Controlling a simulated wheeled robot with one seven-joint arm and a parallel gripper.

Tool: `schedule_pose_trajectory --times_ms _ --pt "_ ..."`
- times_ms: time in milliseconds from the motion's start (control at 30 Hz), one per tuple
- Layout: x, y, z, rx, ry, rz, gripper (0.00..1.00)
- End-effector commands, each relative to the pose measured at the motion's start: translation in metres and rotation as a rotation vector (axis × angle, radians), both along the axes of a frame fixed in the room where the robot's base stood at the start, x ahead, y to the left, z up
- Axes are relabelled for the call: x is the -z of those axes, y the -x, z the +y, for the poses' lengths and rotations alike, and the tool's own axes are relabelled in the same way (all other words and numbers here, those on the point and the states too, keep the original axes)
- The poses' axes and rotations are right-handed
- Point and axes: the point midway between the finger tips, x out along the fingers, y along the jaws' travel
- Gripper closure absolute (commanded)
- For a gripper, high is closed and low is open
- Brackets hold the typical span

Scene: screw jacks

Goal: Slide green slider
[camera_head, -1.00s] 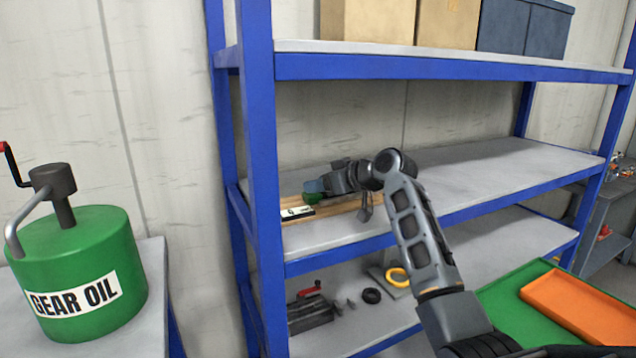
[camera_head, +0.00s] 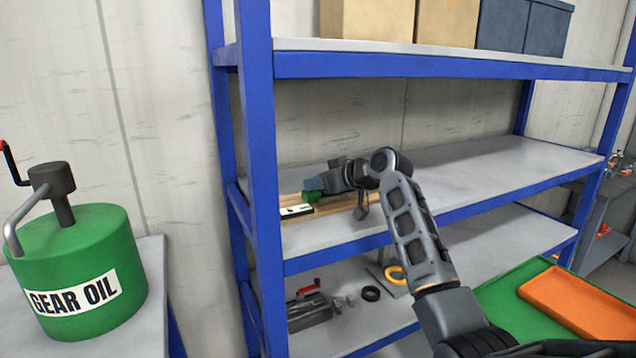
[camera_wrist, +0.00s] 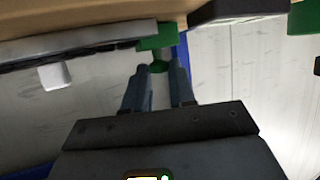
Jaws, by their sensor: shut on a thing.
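The green slider (camera_head: 313,184) sits on a wooden board (camera_head: 335,205) on the middle shelf, near the left post. It also shows at the top of the wrist view as a green piece (camera_wrist: 158,42) with a small stem below it. My gripper (camera_head: 320,183) reaches it from the right. In the wrist view my gripper's fingers (camera_wrist: 160,72) are closed on the slider's green stem. The fingertips partly hide the slider in the head view. A second green part (camera_wrist: 303,17) shows at the wrist view's upper right corner.
The upper shelf (camera_head: 440,70) runs above my arm and carries boxes. A blue post (camera_head: 262,150) stands left of the slider. The middle shelf (camera_head: 500,165) is clear to the right. A green gear oil can (camera_head: 75,265) stands at left. A vise (camera_head: 310,308) is on the shelf below.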

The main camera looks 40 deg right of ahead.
Motion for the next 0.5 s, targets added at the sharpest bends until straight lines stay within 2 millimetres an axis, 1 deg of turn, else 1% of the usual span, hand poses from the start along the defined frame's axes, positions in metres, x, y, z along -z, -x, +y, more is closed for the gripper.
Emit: schedule_pose_trajectory --times_ms 300,367,500 --pt "0.0 0.0 0.002 -0.001 0.0 0.001 1.0" --pt "0.0 -0.002 0.008 -0.001 0.001 0.001 1.0" --pt "0.0 -0.009 0.031 -0.004 0.001 0.002 1.0"
